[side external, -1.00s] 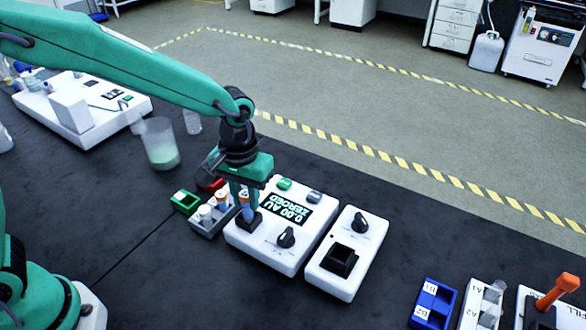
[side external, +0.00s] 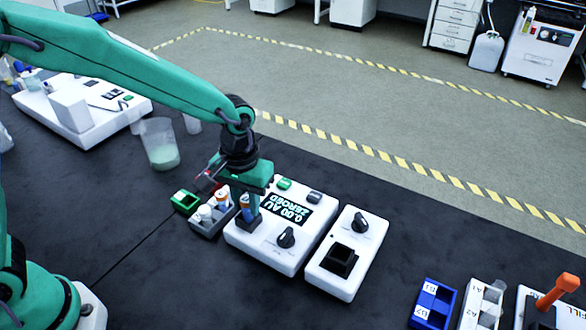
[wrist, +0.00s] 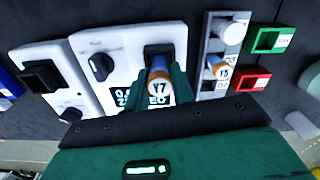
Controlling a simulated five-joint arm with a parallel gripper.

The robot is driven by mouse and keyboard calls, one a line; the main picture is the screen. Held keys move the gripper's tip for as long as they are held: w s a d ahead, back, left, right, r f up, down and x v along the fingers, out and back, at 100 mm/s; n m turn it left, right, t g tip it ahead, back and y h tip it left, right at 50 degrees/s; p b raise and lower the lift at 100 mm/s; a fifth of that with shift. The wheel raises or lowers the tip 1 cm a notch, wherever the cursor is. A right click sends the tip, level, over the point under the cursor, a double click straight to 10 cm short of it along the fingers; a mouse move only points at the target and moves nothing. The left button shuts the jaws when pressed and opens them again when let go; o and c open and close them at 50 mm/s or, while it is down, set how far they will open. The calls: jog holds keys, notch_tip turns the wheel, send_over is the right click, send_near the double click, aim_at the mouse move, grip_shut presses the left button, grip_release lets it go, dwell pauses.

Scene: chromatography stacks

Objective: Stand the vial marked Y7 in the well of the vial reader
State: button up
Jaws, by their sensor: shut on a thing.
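My gripper (side external: 247,208) is shut on the vial marked Y7 (wrist: 158,88), which has an orange and blue body and a pale top with the mark. In the side view the vial is upright between the fingers, right at the black well (side external: 248,223) of the vial reader. The well also shows in the wrist view (wrist: 157,50), just beyond the vial. I cannot tell how deep the vial's lower end sits in it. The white vial reader (side external: 272,247) has a knob, two buttons and a screen reading 0.00 AU ZEROED.
A grey rack (side external: 207,229) left of the reader holds a vial marked Y5 (wrist: 222,71) and white-capped items. Green (side external: 185,202) and red (wrist: 252,82) bins stand beside it. A second white device (side external: 345,265) with a black socket is close on the right.

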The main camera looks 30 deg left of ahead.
jog(key=shift+f, duration=0.35)
dwell(0.3)
jog(key=o, duration=1)
jog(key=shift+o, duration=0.2)
jog(key=shift+r, duration=0.2)
jog(key=shift+r, duration=3.8)
jog(key=shift+a+r, duration=0.1)
